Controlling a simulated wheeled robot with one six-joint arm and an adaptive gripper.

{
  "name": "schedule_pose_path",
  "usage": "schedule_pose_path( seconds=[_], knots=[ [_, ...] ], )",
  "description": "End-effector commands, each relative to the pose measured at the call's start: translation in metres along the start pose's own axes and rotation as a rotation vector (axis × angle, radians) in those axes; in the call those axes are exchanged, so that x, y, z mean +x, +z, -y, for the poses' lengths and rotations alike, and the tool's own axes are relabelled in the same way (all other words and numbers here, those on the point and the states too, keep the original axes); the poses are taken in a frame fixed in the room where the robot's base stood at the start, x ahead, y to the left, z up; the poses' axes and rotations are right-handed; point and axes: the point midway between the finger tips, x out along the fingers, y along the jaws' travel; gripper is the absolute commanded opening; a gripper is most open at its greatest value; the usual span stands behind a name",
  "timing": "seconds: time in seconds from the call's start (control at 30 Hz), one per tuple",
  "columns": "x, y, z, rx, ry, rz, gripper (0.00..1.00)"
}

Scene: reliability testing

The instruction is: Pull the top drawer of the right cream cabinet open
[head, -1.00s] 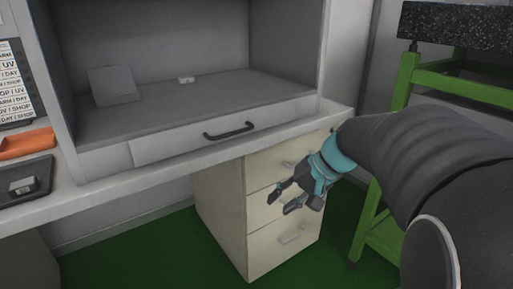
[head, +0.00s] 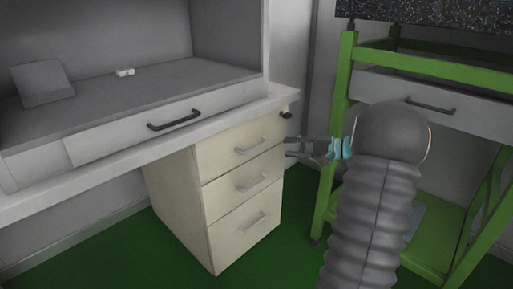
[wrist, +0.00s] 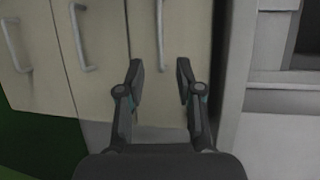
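The cream cabinet (head: 172,190) stands under the right end of the desk, with three drawers stacked and all shut. Its top drawer (head: 222,153) has a pale bar handle (head: 253,146). In the wrist view the drawers appear turned sideways; the top drawer (wrist: 185,35) is the rightmost column, with its handle (wrist: 160,35) upright. My gripper (head: 288,147) is at the right of the top drawer, pointing at it at about handle height. In the wrist view my gripper (wrist: 160,75) is open and empty; the handle lines up with the gap between its fingers, apart from them.
The desk top edge (head: 190,135) overhangs the cabinet, with a dark-handled grey drawer (head: 165,122) above. A green-framed stand (head: 330,160) is on the right, close by my arm. Green floor in front is clear.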

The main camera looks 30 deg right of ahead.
Motion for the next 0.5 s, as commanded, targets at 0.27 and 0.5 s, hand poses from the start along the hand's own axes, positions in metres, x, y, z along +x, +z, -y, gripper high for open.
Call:
schedule_pose_path(
  seconds=[0.27,0.5],
  knots=[
    [0.052,0.002,0.000,0.001,0.002,0.005,0.36],
    [0.094,0.002,-0.001,0.001,0.003,0.004,0.36]
  ],
)
